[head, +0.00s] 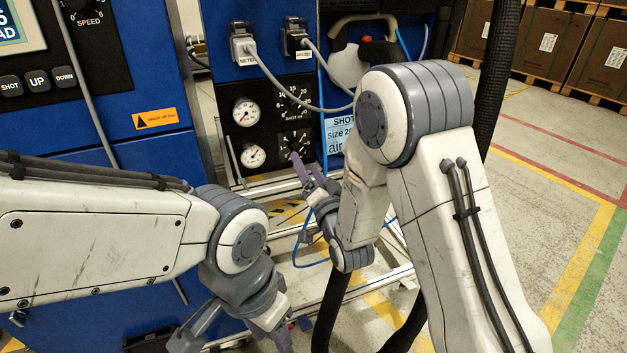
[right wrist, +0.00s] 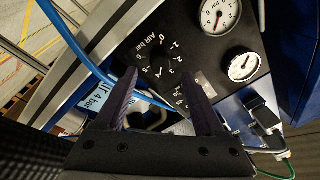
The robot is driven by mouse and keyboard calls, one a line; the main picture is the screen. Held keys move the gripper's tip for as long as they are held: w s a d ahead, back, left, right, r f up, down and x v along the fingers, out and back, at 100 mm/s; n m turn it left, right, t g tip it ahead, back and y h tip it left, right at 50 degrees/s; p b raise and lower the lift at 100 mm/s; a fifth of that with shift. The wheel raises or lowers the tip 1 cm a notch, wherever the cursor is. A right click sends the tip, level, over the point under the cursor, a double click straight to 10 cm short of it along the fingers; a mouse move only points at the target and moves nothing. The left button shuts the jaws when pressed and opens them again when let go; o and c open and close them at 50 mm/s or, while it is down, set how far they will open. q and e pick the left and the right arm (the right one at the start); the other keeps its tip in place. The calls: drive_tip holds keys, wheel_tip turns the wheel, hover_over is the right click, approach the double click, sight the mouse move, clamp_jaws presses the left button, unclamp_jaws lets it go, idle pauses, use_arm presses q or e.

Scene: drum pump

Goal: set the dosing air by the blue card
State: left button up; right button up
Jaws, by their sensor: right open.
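The blue card (head: 339,133) hangs right of the dial panel, partly hidden by my right arm in the head view. Its readable words include "SHOT", "size" and "air". In the right wrist view the card (right wrist: 92,101) shows "4 bar". The black AIR bar knob (right wrist: 156,66) has a numbered scale; its setting is too small to tell. It is the lower dial (head: 294,144) in the head view. My right gripper (head: 309,171) is open, its fingers pointing at this knob; in the wrist view its fingertips (right wrist: 158,76) lie either side of it, with nothing held. My left gripper (head: 234,342) is open and empty at the bottom.
The SHOT dial (head: 294,94) sits above the AIR knob. Two white gauges (head: 246,112) (head: 252,156) stand to its left. Grey plugs (head: 243,47) and cables hang above. A blue hose (right wrist: 75,50) crosses near my right gripper. Brown boxes (head: 553,40) stand at the back right.

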drive_tip(key=p+v, duration=0.2)
drive_tip(key=v, duration=0.3)
drive_tip(key=shift+s+d, duration=0.1)
drive_tip(key=shift+s, duration=0.3)
